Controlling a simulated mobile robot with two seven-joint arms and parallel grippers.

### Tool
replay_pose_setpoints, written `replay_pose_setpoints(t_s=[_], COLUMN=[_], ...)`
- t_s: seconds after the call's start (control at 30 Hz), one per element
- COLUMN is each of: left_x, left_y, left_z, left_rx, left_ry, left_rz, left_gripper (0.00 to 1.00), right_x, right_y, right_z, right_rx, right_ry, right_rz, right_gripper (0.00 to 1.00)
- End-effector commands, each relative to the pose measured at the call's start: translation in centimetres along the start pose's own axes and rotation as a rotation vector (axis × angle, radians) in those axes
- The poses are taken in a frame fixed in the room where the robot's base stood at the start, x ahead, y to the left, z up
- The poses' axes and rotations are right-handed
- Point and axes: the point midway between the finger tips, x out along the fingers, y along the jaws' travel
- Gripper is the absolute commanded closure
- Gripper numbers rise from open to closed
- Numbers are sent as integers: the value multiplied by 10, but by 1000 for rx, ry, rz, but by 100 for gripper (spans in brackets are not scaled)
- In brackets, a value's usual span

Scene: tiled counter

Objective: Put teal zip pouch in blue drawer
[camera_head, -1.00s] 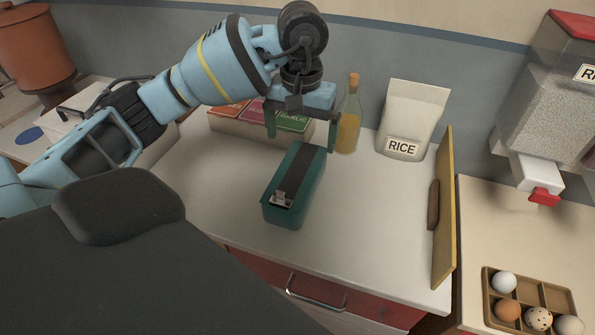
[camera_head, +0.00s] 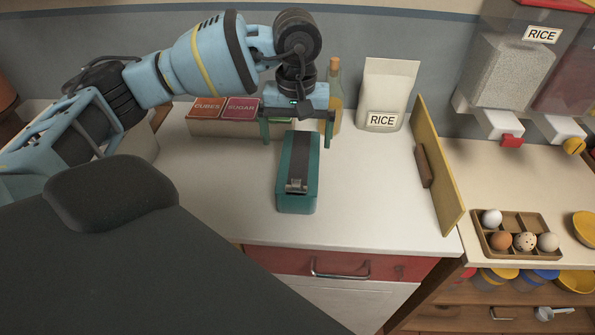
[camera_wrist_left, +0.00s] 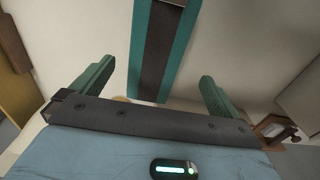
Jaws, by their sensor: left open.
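The teal zip pouch (camera_head: 309,170) is a long, boxy teal case with a dark strip along its top and a metal clasp at its near end. It lies on the white counter. My left gripper (camera_head: 297,142) is open and empty, pointing down at the pouch's far end, with one finger to each side of it in the head view. In the left wrist view the pouch (camera_wrist_left: 180,50) runs between the open fingers of the left gripper (camera_wrist_left: 157,72), and I see no contact. I see no blue drawer. My right gripper is out of view.
A red drawer front (camera_head: 290,262) with a metal handle is under the counter. Spice boxes (camera_head: 222,125), a bottle (camera_head: 335,95) and a rice bag (camera_head: 388,92) stand behind. A yellow board (camera_head: 436,165) stands upright at right. An egg tray (camera_head: 480,233) lies beyond it.

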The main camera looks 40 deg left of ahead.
Motion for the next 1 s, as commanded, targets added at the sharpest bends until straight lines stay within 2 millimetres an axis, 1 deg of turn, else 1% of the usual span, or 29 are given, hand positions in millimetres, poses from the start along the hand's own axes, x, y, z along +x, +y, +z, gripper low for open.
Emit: replay_pose_setpoints(t_s=[0.23, 0.5, 0.67, 0.77, 0.9, 1.0], left_x=[2, 25, 28, 38, 57, 70], left_y=[0, 0, 0, 1, 3, 3], left_z=[0, 0, 0, 0, -2, -2], left_rx=[-4, -4, -4, -4, -4, -4], left_ry=[-1, -1, -1, -2, -1, -1], left_rz=[0, -1, 0, -2, -2, -1], left_gripper=[0, 0, 0, 0, 0, 0], right_x=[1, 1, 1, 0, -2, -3], right_y=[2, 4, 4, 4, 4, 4], right_z=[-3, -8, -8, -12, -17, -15], right_rx=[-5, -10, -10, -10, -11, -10], right_ry=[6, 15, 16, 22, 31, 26], right_rz=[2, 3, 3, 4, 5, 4], right_gripper=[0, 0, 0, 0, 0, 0])
